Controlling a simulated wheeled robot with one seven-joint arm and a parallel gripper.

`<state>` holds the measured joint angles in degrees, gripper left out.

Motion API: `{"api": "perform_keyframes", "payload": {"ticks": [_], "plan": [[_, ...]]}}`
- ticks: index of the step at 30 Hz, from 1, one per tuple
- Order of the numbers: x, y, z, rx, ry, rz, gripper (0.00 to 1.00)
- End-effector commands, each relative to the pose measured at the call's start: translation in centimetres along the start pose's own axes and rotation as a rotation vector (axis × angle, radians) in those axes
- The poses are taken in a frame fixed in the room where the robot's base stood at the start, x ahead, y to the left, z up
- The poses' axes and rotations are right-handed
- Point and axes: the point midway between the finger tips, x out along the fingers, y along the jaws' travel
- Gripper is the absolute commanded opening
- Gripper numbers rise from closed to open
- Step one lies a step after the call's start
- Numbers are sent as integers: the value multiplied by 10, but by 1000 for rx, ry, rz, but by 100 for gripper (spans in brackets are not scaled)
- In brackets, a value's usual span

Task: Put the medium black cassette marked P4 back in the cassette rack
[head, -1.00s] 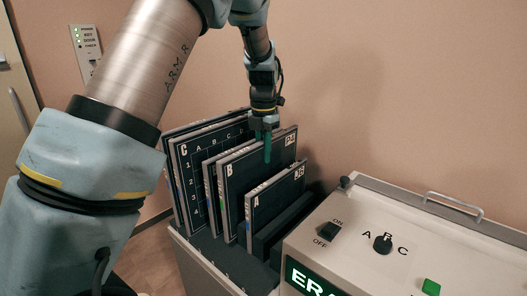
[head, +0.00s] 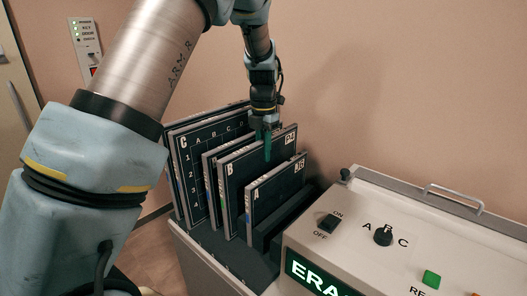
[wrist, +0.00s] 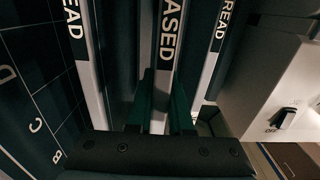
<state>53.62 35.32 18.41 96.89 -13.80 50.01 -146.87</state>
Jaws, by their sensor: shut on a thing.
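The medium black cassette marked P4 (head: 258,168), with a large B on its face, stands upright in the cassette rack (head: 215,245). It is behind the smaller cassette marked A (head: 277,198) and in front of the larger ones. My gripper (head: 264,148) is over its top edge, with green fingers pointing down.
The large cassette marked C (head: 186,165) stands at the back of the rack. Dark empty-looking slots (head: 285,222) lie right of the A cassette. The eraser box (head: 365,225), with a switch, dial and green button, stands close on the right. A wall is behind the rack.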

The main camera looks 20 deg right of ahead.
Motion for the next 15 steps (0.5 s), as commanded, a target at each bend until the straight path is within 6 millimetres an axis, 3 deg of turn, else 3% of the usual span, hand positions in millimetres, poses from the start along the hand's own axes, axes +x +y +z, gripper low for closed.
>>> {"api": "perform_keyframes", "payload": {"ticks": [1,10,15], "plan": [[-2,0,1,0,-3,1,21],[-1,0,0,0,-1,0,54],[0,0,0,0,0,0,54]]}}
